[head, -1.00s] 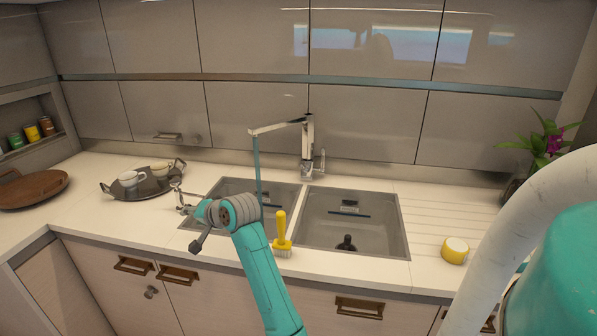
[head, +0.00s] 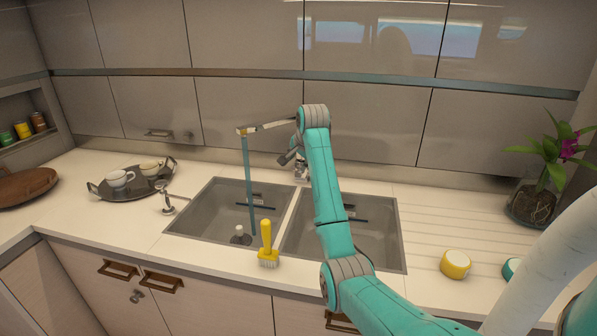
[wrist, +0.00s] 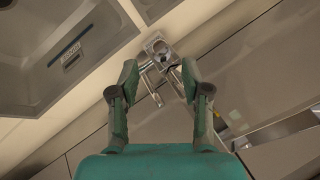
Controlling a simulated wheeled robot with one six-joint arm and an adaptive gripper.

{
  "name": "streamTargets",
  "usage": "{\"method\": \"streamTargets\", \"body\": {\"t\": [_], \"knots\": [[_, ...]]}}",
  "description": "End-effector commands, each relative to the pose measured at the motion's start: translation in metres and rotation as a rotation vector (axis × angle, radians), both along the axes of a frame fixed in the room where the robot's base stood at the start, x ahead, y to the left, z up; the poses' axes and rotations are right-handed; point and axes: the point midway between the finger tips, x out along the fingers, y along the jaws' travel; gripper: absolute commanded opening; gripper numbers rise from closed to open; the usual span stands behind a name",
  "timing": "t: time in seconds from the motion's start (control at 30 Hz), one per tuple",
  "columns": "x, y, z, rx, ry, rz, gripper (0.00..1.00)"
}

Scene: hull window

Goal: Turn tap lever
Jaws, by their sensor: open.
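The chrome tap (head: 265,127) stands behind the double sink, its spout reaching left. A bluish stream of water (head: 249,185) falls from the spout into the left basin. My arm hides the tap's lever and most of its body in the head view. In the wrist view, the tap's chrome base (wrist: 158,48) lies just beyond my gripper (wrist: 160,78), between its two fingertips. My gripper is open, its fingers spread either side of thin chrome parts of the tap. I cannot tell clearly which part is the lever, nor whether a finger touches it.
A yellow brush (head: 267,245) stands at the sink's (head: 218,248) front edge. A tray (head: 105,191) with cups is at left. A yellow round object (head: 455,264) and a potted flower (head: 540,185) are at right. Cabinet panels (head: 240,110) rise close behind the tap.

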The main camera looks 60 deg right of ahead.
Motion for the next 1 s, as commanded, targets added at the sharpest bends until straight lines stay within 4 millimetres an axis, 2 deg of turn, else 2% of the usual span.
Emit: {"method": "streamTargets", "body": {"t": [0.2,0.4,0.6,0.9,0.93,1.0], "knots": [[0.018,-0.014,-0.034,0.002,0.002,0.000,0.47],[0.031,-0.024,-0.057,0.001,0.000,0.000,0.47],[0.038,-0.029,-0.068,-0.001,-0.001,0.001,0.47],[0.039,-0.030,-0.069,-0.001,-0.002,0.001,0.47],[0.039,-0.030,-0.070,-0.001,-0.002,0.001,0.42],[0.039,-0.030,-0.069,-0.001,-0.002,0.001,0.25]]}}
